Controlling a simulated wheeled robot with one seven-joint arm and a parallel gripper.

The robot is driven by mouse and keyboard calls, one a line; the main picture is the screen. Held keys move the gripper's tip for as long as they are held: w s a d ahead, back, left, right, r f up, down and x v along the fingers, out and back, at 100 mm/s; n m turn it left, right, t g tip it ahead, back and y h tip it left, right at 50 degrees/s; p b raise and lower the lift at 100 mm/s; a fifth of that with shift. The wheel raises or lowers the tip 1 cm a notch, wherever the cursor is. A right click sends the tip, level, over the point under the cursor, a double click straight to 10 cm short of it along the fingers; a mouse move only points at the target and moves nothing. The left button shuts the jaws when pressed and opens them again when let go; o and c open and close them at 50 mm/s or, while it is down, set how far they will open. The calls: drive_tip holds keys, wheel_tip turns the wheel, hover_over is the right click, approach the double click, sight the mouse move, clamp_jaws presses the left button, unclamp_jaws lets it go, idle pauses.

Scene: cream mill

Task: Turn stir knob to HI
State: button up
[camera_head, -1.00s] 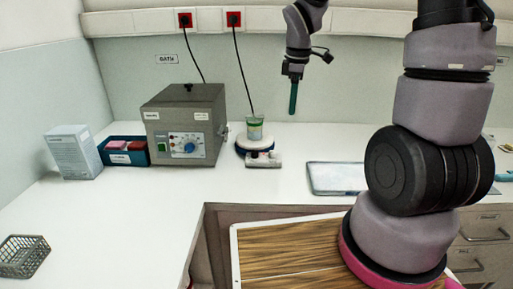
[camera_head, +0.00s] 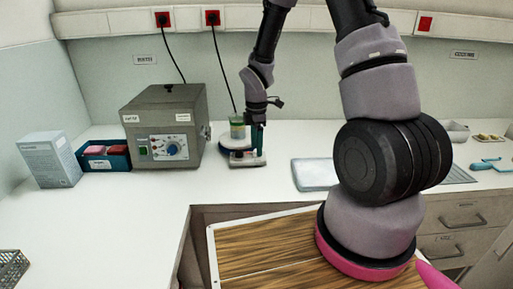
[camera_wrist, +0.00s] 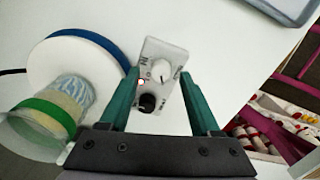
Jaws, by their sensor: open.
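A small white control box (camera_head: 246,161) sits on the counter at the front of a round stirrer base (camera_head: 229,149). In the wrist view the box (camera_wrist: 168,53) carries a white knob (camera_wrist: 159,78) with a pointer line and a black knob (camera_wrist: 148,103). Its lettering is too small to read surely, so I cannot tell which is the stir knob. My gripper (camera_head: 258,151) points down over the box. In the wrist view its teal fingers (camera_wrist: 160,76) are open, one on each side of the knobs. I cannot tell whether they touch anything.
A green-banded beaker (camera_wrist: 50,115) stands on the round plate (camera_wrist: 75,70), close to my left finger. A grey bath unit (camera_head: 165,127) stands to the left. A pale tray (camera_head: 314,174) lies to the right.

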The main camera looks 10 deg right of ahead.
drive_tip(key=shift+f, duration=0.6)
clamp_jaws()
